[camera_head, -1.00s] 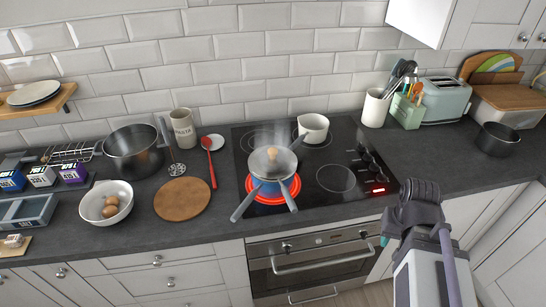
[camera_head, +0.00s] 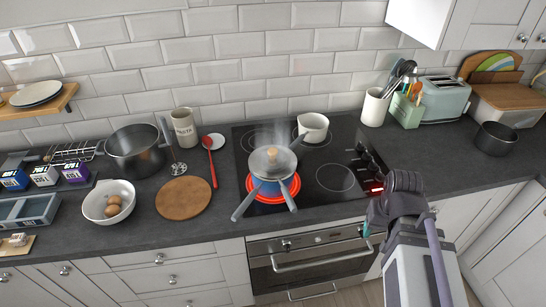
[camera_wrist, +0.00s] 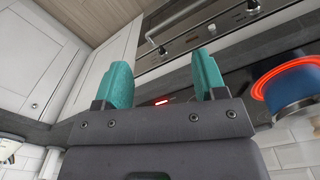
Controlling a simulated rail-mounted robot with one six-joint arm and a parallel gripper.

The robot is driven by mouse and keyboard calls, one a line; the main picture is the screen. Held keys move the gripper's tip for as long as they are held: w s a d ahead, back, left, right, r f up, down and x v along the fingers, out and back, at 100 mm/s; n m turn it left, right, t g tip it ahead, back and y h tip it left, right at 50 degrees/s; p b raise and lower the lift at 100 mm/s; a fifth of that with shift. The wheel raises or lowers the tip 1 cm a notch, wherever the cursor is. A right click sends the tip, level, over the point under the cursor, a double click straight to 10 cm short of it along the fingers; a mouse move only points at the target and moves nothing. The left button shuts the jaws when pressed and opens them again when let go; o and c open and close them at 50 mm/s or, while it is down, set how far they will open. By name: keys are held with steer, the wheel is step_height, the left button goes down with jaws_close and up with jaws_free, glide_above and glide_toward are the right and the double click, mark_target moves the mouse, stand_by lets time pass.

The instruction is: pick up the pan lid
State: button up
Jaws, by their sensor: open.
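The pan lid (camera_head: 267,163), grey with a light wooden knob, sits on a blue pan (camera_head: 266,184) over the glowing red front-left burner. Grey handles stick out from the pan and lid area; I cannot tell which belongs to which. My gripper (camera_head: 367,231) is at the counter's front edge, right of the pan and well apart from it. In the wrist view my gripper (camera_wrist: 164,75) shows two teal fingers spread with nothing between them. Part of the blue pan (camera_wrist: 290,88) and the red ring show at that view's right edge; the lid is not clear there.
A white saucepan (camera_head: 313,127) stands on the back of the black hob (camera_head: 335,200). A wooden board (camera_head: 183,198), a red spoon (camera_head: 211,160) and a bowl of eggs (camera_head: 107,203) lie to the left. The front-right hob area is clear. Steam rises above the pan.

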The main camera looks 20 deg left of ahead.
steer(key=w+a+r+n+p, duration=0.2)
steer(key=w+a+r+p, duration=0.15)
steer(key=w+a, duration=0.35)
steer(key=w+a+r+n+p, duration=0.3)
steer(key=w+a+r, duration=0.2)
steer(key=a, duration=0.5)
steer(key=n+p, duration=0.3)
steer(key=n, duration=0.4)
glide_toward(273, 150)
steer(key=n, duration=0.1)
steer(key=w+a+n, duration=0.1)
steer(key=shift+f+n+b, duration=0.1)
steer(key=shift+n+b, duration=0.3)
steer(key=shift+s+d+n, duration=0.2)
steer(key=shift+d+n, duration=0.35)
steer(key=shift+n, duration=0.55)
step_height(273, 150, down, 6)
steer(key=b, duration=0.6)
steer(key=f+b, duration=0.5)
steer(key=shift+s+a+f, duration=0.15)
steer(key=shift+s, duration=0.1)
steer(key=shift+r, duration=0.3)
steer(key=shift+f, duration=0.1)
steer(key=shift+c, duration=1.1)
jaws_close()
